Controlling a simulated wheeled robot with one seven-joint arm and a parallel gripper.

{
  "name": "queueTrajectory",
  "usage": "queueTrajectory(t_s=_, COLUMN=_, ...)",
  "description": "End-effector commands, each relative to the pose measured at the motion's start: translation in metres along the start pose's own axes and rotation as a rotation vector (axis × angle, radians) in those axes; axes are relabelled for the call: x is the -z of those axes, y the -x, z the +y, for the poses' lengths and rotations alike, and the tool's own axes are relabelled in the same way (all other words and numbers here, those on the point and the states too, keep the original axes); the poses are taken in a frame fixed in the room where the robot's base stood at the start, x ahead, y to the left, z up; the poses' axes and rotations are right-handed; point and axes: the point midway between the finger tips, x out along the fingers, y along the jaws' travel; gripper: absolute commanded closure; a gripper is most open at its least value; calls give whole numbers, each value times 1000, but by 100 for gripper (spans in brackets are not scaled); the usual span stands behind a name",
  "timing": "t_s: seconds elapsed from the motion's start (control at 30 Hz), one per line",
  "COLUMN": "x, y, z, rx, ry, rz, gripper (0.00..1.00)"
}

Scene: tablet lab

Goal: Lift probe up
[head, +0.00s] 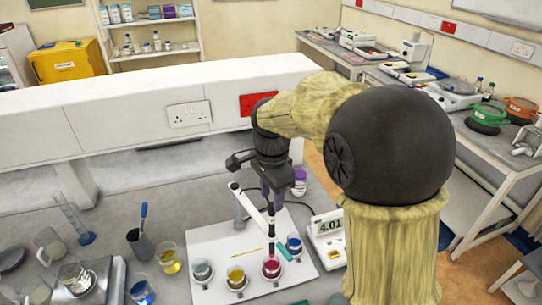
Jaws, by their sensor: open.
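The probe (271,230) is a thin upright stick beside a white stand arm (248,212). Its lower end reaches down to a small beaker of pink-red liquid (271,268) on a white tray (220,240). The picture is too small to show how deep the tip sits. My gripper (272,190) points down from above, with its open fingers at the probe's upper part. I cannot tell whether they touch it. The gripper and arm hide part of the probe's top.
Beakers with grey (202,270), yellow (236,278) and blue (294,245) liquid stand close by. A meter reading 4.01 (328,226) is to the right. A dark pen cup (140,243) and glassware stand left. A white raised ledge (130,105) runs behind.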

Motion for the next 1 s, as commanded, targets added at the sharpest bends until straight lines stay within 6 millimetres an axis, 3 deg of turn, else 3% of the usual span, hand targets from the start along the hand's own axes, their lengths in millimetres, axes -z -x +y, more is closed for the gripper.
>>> queueTrajectory(t_s=0.6, x=0, y=121, z=-1, rx=6, ry=0, rz=1, gripper=60)
queueTrajectory(t_s=0.8, x=0, y=142, z=0, rx=4, ry=0, rz=1, gripper=60)
queueTrajectory(t_s=1.0, x=0, y=145, z=0, rx=2, ry=0, rz=0, gripper=60)
